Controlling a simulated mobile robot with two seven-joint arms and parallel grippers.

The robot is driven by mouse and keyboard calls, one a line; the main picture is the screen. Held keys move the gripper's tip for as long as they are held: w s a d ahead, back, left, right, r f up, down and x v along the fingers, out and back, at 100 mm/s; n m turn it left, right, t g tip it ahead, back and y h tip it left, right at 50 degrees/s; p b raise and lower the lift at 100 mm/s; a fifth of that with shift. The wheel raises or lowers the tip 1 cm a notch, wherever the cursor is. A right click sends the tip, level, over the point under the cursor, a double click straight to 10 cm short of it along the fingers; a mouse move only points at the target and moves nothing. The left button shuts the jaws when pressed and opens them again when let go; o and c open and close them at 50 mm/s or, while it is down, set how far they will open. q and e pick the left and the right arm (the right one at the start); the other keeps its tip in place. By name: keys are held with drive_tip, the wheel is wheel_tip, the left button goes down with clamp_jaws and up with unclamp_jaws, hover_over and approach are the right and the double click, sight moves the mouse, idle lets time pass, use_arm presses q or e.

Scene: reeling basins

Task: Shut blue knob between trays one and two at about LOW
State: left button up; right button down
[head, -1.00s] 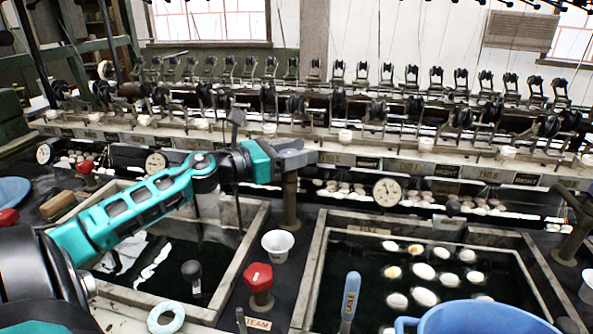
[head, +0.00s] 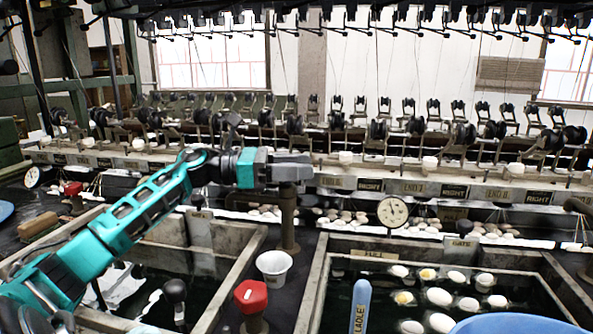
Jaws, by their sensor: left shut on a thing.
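My left gripper (head: 297,172) reaches in from the left and is shut at the top of a brown upright post (head: 289,225) between two basins. The fingers cover what they hold, so no blue shows there; it appears to be the knob on the post's top. The left basin (head: 232,290) holds dark water and pale scraps. The right basin (head: 318,290) holds dark water with several white cocoons (head: 439,297). My right gripper is not in view.
A red knob (head: 250,297) and a white cup (head: 274,266) stand in front of the post. A blue ladle handle (head: 361,305) rises at the right basin's near side. A round gauge (head: 392,212) and the reeling rack (head: 380,130) lie behind.

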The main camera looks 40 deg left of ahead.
use_arm(q)
drive_tip(key=o, duration=1)
drive_tip(key=shift+c, duration=0.2)
drive_tip(key=shift+s+a, duration=0.45)
drive_tip(key=shift+a, duration=0.05)
drive_tip(key=v, duration=1.1)
drive_tip(key=shift+s+a, duration=0.2)
